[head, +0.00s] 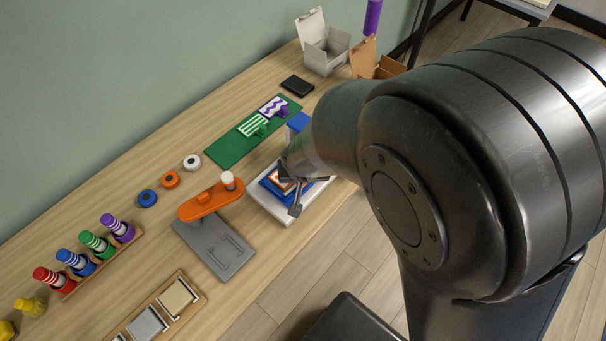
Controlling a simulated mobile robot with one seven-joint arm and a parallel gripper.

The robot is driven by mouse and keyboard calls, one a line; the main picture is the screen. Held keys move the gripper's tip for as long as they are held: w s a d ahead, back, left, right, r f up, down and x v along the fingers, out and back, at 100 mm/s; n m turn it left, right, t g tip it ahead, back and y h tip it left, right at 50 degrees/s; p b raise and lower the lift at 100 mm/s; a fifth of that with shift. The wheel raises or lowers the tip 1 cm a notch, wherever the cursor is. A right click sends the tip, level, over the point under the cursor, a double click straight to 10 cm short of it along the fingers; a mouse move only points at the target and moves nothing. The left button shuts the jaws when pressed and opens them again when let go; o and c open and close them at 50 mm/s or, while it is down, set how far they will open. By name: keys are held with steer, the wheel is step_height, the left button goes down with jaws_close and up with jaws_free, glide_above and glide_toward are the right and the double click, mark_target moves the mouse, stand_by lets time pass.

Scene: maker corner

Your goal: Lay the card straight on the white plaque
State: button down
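The white plaque (279,214) lies on the bench near its front edge. A blue piece (270,184) lies over it. An orange-and-white patterned card (281,183) shows on the blue piece, partly hidden by my gripper. My gripper (291,193) is low over the plaque, with its fingers visibly spread, one over the card and one towards the plaque's near side. Nothing is clearly pinched between them. My wrist hides the card's right part, so its exact alignment cannot be told.
A green mat (226,150) behind holds a green-striped card (253,126) and a purple zigzag card (273,106). A blue block (298,122) stands close behind my wrist. An orange-armed grey device (206,204) stands left of the plaque. A black box (297,86) and open cartons (325,58) are farther back.

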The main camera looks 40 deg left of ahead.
steer(key=shift+f, duration=0.4)
steer(key=c, duration=1.2)
jaws_free()
steer(key=shift+c, duration=0.2)
steer(key=v, duration=1)
steer(key=shift+r, duration=0.35)
steer(key=shift+s+d, duration=0.1)
steer(key=shift+d, duration=0.05)
